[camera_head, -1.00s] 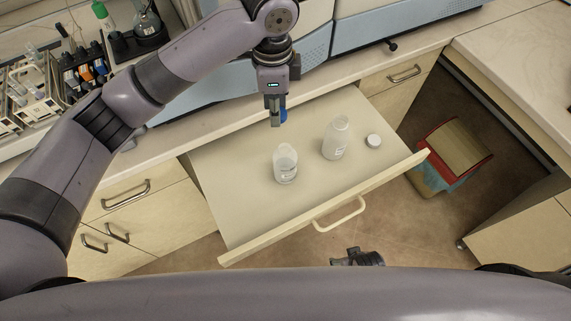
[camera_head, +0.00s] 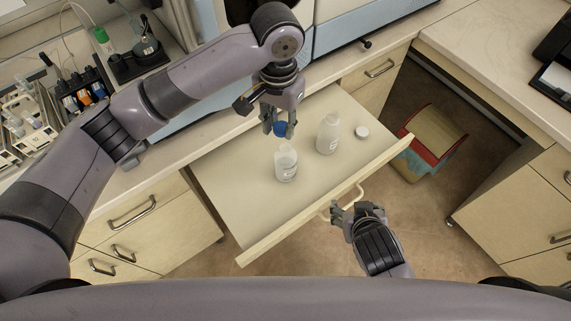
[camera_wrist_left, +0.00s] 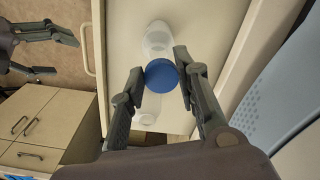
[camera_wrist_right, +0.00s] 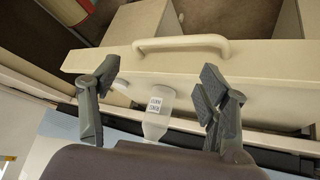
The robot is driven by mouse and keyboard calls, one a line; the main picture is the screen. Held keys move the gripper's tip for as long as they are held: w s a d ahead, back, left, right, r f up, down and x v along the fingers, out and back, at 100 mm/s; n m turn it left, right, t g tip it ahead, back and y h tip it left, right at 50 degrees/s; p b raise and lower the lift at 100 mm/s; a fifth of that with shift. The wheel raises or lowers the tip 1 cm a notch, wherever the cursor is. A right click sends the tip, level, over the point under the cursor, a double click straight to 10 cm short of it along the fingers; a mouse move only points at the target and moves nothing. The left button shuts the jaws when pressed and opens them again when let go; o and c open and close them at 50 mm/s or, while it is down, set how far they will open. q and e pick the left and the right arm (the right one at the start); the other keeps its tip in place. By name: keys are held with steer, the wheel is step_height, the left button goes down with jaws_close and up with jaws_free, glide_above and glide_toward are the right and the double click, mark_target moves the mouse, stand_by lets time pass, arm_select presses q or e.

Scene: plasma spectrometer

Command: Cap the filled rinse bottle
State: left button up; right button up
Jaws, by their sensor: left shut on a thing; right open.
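My left gripper (camera_head: 273,127) is shut on a blue cap (camera_head: 281,129), held above the open drawer. The cap also shows between the fingers in the left wrist view (camera_wrist_left: 161,75). A translucent bottle without a cap (camera_head: 286,164) stands in the drawer just below the held cap, apart from it. A second translucent bottle with a narrowing top (camera_head: 328,134) stands to its right. A white cap (camera_head: 361,132) lies right of that bottle. My right gripper (camera_head: 343,213) is open and empty in front of the drawer handle.
The open drawer (camera_head: 225,185) has free room on its left side. Its handle (camera_head: 347,203) sticks out in front. A bin (camera_head: 433,140) stands on the floor at right. Racks with bottles (camera_head: 80,98) stand on the counter at left.

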steer(key=w+a+r+t, duration=0.2)
steer(key=w+a+t, duration=0.1)
steer(key=a, duration=0.2)
steer(key=n+t+y, duration=0.2)
steer(key=t+y, duration=0.1)
steer(key=y, duration=0.1)
glide_toward(288, 164)
steer(key=shift+w+r, duration=0.2)
steer(key=shift+w, duration=0.05)
steer(key=shift+g, duration=0.3)
steer(key=x, duration=1.2)
jaws_close()
